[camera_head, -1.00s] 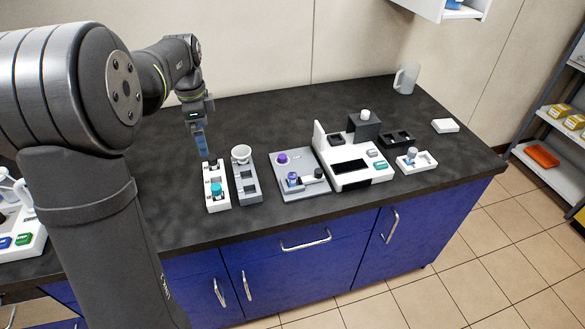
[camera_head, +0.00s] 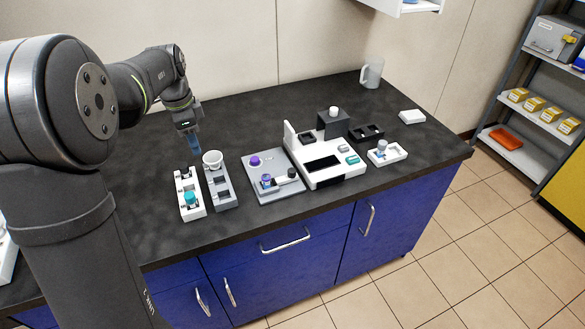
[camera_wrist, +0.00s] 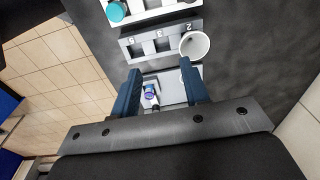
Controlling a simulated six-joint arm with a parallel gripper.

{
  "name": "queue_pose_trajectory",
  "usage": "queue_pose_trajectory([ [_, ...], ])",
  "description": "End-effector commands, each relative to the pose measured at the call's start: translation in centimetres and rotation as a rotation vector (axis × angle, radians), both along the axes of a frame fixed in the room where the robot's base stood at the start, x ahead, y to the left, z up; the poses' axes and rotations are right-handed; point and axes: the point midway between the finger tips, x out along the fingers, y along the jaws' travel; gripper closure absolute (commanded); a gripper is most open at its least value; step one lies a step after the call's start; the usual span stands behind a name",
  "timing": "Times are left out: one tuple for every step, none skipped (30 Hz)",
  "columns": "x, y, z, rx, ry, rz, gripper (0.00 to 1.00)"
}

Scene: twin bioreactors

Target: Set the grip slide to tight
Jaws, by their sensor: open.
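No part in view is clearly marked as the grip slide, and I cannot read a tight mark. A grey plate (camera_head: 286,190) on the counter carries a purple knob (camera_head: 254,161), a purple-capped vial (camera_head: 266,179) and a black part with a light-coloured arm (camera_head: 285,175); I cannot tell whether this is the slide. My gripper (camera_head: 196,149) is above the counter, just behind the white cup, with open jaws. In the wrist view its fingers (camera_wrist: 161,88) are apart and empty, with the grey plate (camera_wrist: 172,91) and vial (camera_wrist: 150,94) seen between them; the right finger hides part of the plate.
A white rack (camera_head: 190,211) with a teal-capped vial (camera_head: 190,198) and a grey rack (camera_head: 222,190) holding the white cup (camera_head: 212,158) stand left of the plate. A white device (camera_head: 335,178) stands close on its right. The counter behind is mostly clear.

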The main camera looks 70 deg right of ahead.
Motion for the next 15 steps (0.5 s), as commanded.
queue_pose_trajectory([
  [-2.3,-1.7,-0.6,-0.022,0.013,0.007,0.69],
  [-3.5,-2.6,-0.9,-0.039,0.021,0.018,0.75],
  [-5.3,-3.9,-1.3,-0.060,0.034,0.036,0.82],
  [-6.6,-4.7,-1.6,-0.075,0.045,0.049,0.88],
  [-8.0,-5.6,-1.9,-0.091,0.056,0.062,0.94],
  [-9.8,-6.7,-2.2,-0.110,0.070,0.081,1.00],
  [-11.1,-7.4,-2.5,-0.123,0.083,0.095,1.00],
  [-12.3,-8.1,-2.7,-0.135,0.094,0.108,1.00],
  [-13.9,-8.8,-3.0,-0.150,0.111,0.126,1.00],
  [-15.1,-9.3,-3.2,-0.159,0.122,0.137,1.00],
  [-16.1,-9.8,-3.3,-0.168,0.133,0.150,1.00],
  [-17.3,-10.3,-3.5,-0.178,0.145,0.165,1.00],
  [-18.1,-10.6,-3.7,-0.185,0.154,0.175,1.00],
  [-18.9,-10.9,-3.8,-0.190,0.162,0.183,1.00],
  [-19.6,-11.2,-3.9,-0.195,0.172,0.195,1.00],
])
